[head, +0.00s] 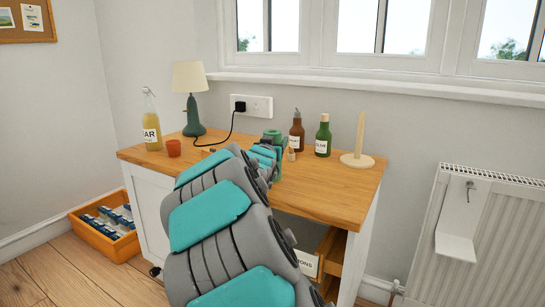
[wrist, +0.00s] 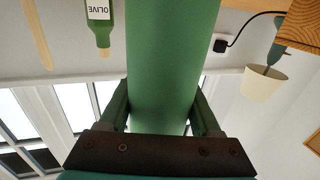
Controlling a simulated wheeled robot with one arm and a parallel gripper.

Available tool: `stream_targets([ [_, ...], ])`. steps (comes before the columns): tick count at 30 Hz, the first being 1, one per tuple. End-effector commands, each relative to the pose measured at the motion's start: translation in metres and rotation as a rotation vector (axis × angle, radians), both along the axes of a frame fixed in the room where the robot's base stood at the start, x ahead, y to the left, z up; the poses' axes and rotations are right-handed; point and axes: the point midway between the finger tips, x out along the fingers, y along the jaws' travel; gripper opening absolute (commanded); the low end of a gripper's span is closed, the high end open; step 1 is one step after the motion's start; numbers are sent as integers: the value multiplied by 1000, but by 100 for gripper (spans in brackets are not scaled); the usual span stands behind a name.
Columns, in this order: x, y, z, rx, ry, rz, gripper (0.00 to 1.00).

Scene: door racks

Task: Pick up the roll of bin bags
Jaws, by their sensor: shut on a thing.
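The roll of bin bags is a smooth green cylinder that fills the middle of the wrist view (wrist: 163,60). My gripper (wrist: 160,105) is shut on it, one dark green finger on each side. In the head view only a small green part of the roll (head: 273,136) shows past my arm, over the back of the wooden table top (head: 325,195). My arm covers most of the gripper there. The roll's lower end is out of the wrist view, so I cannot tell whether it touches the table.
A brown bottle (head: 296,131), a green olive bottle (head: 323,136) and a wooden peg stand (head: 358,145) stand to the right. A cord runs to the wall socket (head: 252,105).

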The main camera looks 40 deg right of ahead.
Motion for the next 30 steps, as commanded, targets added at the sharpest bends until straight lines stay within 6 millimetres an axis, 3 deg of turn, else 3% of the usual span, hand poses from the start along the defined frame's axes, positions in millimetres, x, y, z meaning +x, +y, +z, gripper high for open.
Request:
stream_targets([
  [1,0,0,0,0,0,0,28],
  [9,0,0,0,0,0,0,0],
  [20,0,0,6,-1,-1,0,0],
  [30,-1,0,40,-4,-2,-1,0],
])
